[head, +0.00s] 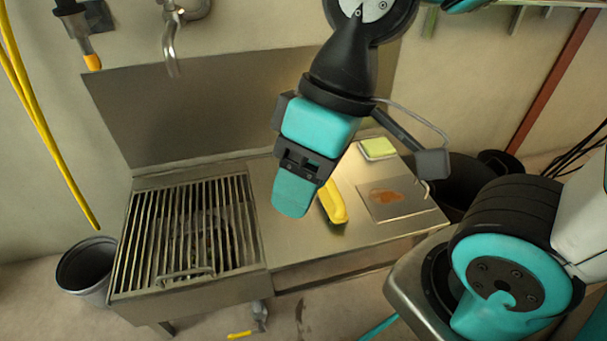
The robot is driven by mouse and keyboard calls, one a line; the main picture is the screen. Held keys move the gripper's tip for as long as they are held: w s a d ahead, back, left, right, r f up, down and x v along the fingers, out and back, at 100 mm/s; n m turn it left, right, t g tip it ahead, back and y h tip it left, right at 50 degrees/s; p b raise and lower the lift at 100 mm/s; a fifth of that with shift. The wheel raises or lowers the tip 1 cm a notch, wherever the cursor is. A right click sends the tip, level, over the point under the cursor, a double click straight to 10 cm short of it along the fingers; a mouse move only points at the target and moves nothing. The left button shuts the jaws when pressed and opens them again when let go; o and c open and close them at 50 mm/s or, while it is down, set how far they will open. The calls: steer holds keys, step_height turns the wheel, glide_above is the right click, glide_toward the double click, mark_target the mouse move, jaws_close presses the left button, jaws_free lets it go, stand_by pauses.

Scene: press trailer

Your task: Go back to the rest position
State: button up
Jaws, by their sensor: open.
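My gripper (298,195) hangs from my raised arm over the steel counter (275,247), near the middle of the head view. It points down, and its teal fingers overlap in this view, so the gap between them is hidden. Nothing shows held in it. A yellow object (333,203) lies on the counter just right of my fingers, partly behind the gripper.
A slatted metal rack (186,230) fills the counter's left side. A plate with an orange-brown stain (387,197) and a yellow-green block (378,148) are on the right. A bucket (86,268) stands left on the floor. A tap (171,45) and yellow hose (45,140) are at the wall.

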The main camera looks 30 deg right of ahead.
step_height(320, 180, up, 34)
steer(key=p, duration=3.4)
steer(key=shift+w, duration=0.1)
